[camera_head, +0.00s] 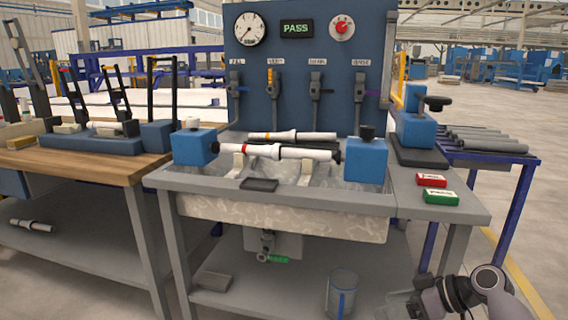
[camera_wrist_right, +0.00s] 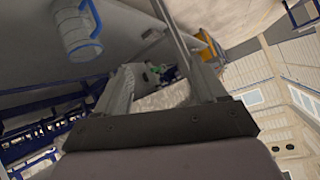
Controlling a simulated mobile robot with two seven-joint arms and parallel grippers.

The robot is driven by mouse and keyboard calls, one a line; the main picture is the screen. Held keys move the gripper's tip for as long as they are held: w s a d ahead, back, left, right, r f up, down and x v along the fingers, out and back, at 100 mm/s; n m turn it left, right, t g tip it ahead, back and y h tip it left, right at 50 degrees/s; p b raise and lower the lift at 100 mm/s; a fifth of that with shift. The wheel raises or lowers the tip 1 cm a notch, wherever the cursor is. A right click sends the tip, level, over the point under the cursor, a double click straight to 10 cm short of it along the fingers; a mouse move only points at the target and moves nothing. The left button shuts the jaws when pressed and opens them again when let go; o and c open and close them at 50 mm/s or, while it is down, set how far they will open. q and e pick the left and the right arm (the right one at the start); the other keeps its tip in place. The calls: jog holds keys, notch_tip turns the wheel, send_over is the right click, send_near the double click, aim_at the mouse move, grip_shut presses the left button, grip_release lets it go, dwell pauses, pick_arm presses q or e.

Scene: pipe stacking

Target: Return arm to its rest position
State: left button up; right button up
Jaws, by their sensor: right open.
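My right gripper (camera_head: 405,303) is at the lower right of the head view, low in front of the test bench. In the right wrist view its two fingers stand apart with nothing between them (camera_wrist_right: 163,84), so it is open and empty. My left gripper is not in view. A white pipe with a red band (camera_head: 285,152) lies level between two blue clamp blocks (camera_head: 194,147) over the basin (camera_head: 290,205). A second white pipe with an orange band (camera_head: 290,136) lies behind it.
A clear cylinder with a blue handle (camera_head: 341,293) stands on the lower shelf, near my right gripper. Red (camera_head: 431,180) and green (camera_head: 441,197) boxes lie on the bench's right end. Grey pipes lie on a blue rack (camera_head: 530,158). Open floor lies at the right.

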jog(key=s+a+f+m+t+h, duration=0.2)
jog(key=s+a+f, duration=0.1)
jog(key=s+f, duration=0.4)
jog(key=s+a+f+m+t+h, duration=0.1)
jog(key=s+a+f+h, duration=0.2)
jog(key=s+f, duration=0.4)
jog(key=s+a+r+m+t, duration=0.2)
jog(key=s+r+t, duration=0.2)
jog(key=s+r, duration=0.45)
pick_arm(q)
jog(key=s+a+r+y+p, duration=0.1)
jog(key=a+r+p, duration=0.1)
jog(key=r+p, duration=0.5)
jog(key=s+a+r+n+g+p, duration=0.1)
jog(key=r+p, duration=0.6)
jog(key=p, duration=1)
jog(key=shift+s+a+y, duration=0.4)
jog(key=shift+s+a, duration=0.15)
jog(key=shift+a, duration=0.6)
pick_arm(e)
jog(key=s+d+r+h, duration=0.1)
jog(key=s+d+r, duration=0.1)
jog(key=r, duration=0.4)
jog(key=s+d+r+m+g+h, duration=0.1)
jog(key=s+d+r, duration=0.1)
jog(key=r, duration=0.4)
jog(key=shift+s+d+r+g, duration=0.15)
jog(key=shift+d+r+g, duration=0.2)
jog(key=shift+d, duration=0.35)
